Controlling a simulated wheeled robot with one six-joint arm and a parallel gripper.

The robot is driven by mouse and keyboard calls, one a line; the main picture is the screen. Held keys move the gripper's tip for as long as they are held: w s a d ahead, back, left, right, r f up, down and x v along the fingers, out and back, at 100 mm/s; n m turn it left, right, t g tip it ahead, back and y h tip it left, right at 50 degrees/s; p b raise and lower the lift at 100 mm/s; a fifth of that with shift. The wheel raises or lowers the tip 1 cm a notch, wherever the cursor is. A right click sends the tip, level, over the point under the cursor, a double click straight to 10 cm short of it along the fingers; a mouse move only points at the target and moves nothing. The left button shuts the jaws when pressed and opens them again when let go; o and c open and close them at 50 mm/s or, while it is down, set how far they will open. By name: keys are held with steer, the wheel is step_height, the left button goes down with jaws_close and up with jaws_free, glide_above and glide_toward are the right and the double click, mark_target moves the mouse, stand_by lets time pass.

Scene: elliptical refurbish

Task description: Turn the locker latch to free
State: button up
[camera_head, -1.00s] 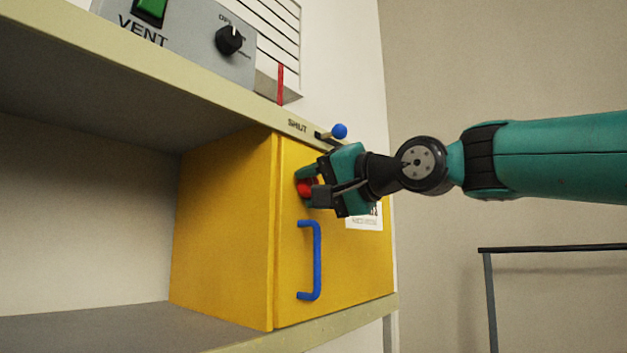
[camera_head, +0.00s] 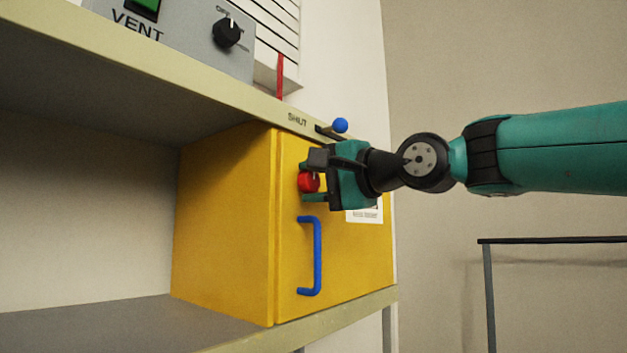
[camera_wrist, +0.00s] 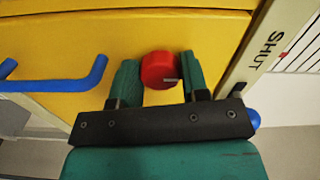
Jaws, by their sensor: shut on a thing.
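The yellow locker (camera_head: 222,225) stands on a shelf, its door closed, with a blue handle (camera_head: 317,256) on the front. The locker latch is a red round knob (camera_head: 308,182) above the handle; it also shows in the wrist view (camera_wrist: 160,69) with a small light mark on its face. My gripper (camera_head: 312,178) is at the door, with one finger above the knob and one below. In the wrist view the green fingers (camera_wrist: 158,78) stand on both sides of the knob, shut on it. Part of the knob's rim is hidden by the fingers.
A grey panel (camera_head: 185,38) with a VENT switch and a black dial (camera_head: 227,33) sits on the upper shelf. A blue-balled slider (camera_head: 340,125) marked SHUT is on the shelf edge just above my gripper. A black-topped stand (camera_head: 550,240) is at right.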

steer(key=o, duration=0.9)
steer(key=b+v, duration=0.6)
steer(key=v, duration=1.1)
steer(key=shift+s+d, duration=0.1)
steer(key=shift+d, duration=0.1)
steer(key=shift+f, duration=0.15)
